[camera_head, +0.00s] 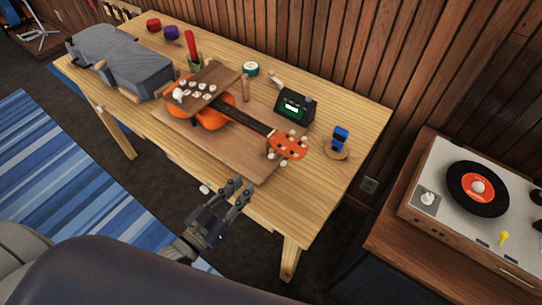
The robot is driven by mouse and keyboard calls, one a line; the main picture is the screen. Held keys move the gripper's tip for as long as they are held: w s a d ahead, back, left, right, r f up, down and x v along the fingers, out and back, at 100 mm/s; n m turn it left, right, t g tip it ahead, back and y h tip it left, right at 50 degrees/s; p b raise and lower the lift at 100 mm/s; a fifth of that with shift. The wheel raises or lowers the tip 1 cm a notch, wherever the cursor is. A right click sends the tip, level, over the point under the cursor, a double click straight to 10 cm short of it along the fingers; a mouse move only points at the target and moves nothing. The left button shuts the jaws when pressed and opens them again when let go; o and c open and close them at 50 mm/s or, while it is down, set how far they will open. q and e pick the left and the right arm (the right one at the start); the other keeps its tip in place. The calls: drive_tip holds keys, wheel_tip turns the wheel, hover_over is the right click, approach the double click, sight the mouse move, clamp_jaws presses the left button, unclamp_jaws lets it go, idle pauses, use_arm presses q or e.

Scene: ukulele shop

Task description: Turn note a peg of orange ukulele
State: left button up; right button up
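An orange ukulele (210,114) lies on a brown wooden board (180,129) on the light wooden table. Its orange headstock (291,145) points right, with several white pegs (271,155) along its edges. Which one is the A peg is not clear from here. My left gripper (243,188) is in front of the table's near edge, below and left of the headstock and apart from it. Its two dark fingers are spread with nothing visible between them. My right gripper does not show.
A black tuner with a green display (294,106) and a blue item on a round coaster (340,139) stand near the headstock. A grey case (120,62) lies at the table's left end. A record player (470,205) stands at right.

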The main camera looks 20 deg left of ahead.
sight(269, 158)
use_arm(q)
drive_tip(key=shift+w+d+r, duration=0.3)
drive_tip(key=shift+w+d, duration=0.05)
drive_tip(key=shift+w, duration=0.25)
drive_tip(key=p+x, duration=0.1)
drive_tip(key=x, duration=0.8)
drive_tip(key=shift+w+p, duration=0.1)
drive_tip(key=shift+p, duration=0.25)
drive_tip(key=shift+w+d, duration=0.1)
drive_tip(key=shift+w, duration=0.05)
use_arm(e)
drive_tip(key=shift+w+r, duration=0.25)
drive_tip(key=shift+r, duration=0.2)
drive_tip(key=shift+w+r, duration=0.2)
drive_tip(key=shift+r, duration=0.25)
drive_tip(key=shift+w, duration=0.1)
use_arm(q)
clamp_jaws()
